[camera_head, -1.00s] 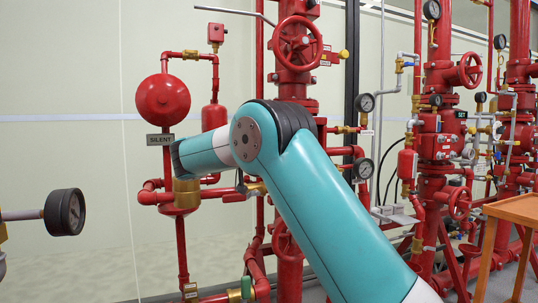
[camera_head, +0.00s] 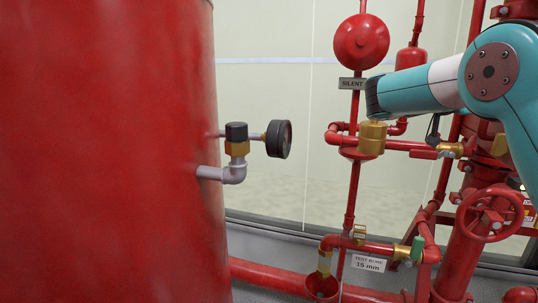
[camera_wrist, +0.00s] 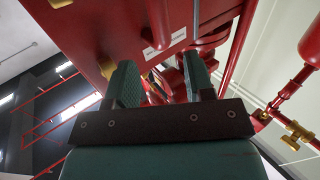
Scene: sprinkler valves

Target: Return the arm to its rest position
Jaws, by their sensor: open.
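My teal and white arm shows at the right of the head view, with a dark round joint cap and a forearm pointing left. The forearm's dark end is just right of the SILENT sign (camera_head: 352,84) and above a brass fitting (camera_head: 372,138). My gripper is not visible in the head view. In the wrist view my gripper (camera_wrist: 161,82) has its two teal fingers apart, with nothing held between them. Red pipework and a red panel (camera_wrist: 110,30) show beyond the fingers; how far off they are I cannot tell.
A large red tank (camera_head: 105,150) fills the left of the head view, with a black gauge (camera_head: 279,138) on its side. A red handwheel (camera_head: 489,213) and vertical pipes stand at the right. A red bell (camera_head: 361,42) hangs above the SILENT sign. Pale wall lies behind.

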